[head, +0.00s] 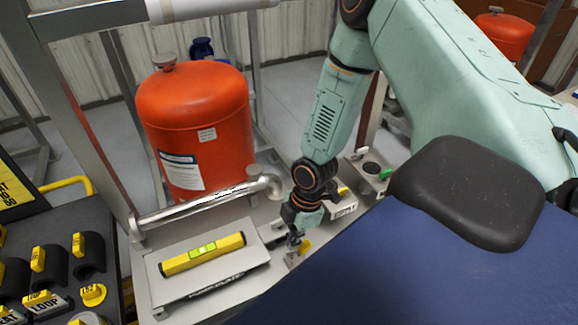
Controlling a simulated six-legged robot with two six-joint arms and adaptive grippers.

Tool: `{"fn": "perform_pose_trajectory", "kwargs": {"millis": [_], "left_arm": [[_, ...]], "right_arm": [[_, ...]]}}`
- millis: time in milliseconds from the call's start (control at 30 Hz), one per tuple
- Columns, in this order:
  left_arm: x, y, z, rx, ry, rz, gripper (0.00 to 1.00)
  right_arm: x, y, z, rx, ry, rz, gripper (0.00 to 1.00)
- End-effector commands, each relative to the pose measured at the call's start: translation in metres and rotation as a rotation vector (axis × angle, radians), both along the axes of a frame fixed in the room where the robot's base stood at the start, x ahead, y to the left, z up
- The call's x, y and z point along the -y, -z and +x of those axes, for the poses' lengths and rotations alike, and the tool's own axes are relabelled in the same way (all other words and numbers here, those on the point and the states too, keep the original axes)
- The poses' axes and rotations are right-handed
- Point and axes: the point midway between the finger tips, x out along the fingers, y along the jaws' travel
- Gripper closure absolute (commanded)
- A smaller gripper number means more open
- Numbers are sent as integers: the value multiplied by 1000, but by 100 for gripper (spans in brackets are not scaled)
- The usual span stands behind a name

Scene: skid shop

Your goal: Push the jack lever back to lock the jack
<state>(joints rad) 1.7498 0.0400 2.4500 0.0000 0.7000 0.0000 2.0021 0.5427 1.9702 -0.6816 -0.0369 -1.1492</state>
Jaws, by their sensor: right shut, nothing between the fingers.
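My right gripper (294,243) points down at the front of the grey skid, its fingers closed and empty. A small metal piece with a yellow tip (305,246) sits right beside the fingertips. It may be the jack lever, but it is small and partly hidden by the gripper. I cannot tell whether the fingers touch it. The jack body is not clear in this view. A yellow spirit level (202,253) lies on a grey plate (232,283) left of the gripper. My left gripper is not in view.
A red tank (197,125) stands behind the plate, with a silver pipe (205,203) running in front of it. A white labelled block (343,210) is close to the gripper's right. A dark tray with black clamps (88,255) is at the left.

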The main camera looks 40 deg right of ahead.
Motion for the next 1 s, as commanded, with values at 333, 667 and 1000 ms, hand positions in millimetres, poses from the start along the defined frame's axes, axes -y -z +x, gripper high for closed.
{"fn": "perform_pose_trajectory", "kwargs": {"millis": [333,667,1000], "left_arm": [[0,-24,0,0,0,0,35],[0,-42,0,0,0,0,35],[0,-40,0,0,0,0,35]], "right_arm": [[-3,-27,1,1,-1,0,100],[-6,-48,2,0,-1,0,100],[-7,-47,2,0,0,0,100]]}}
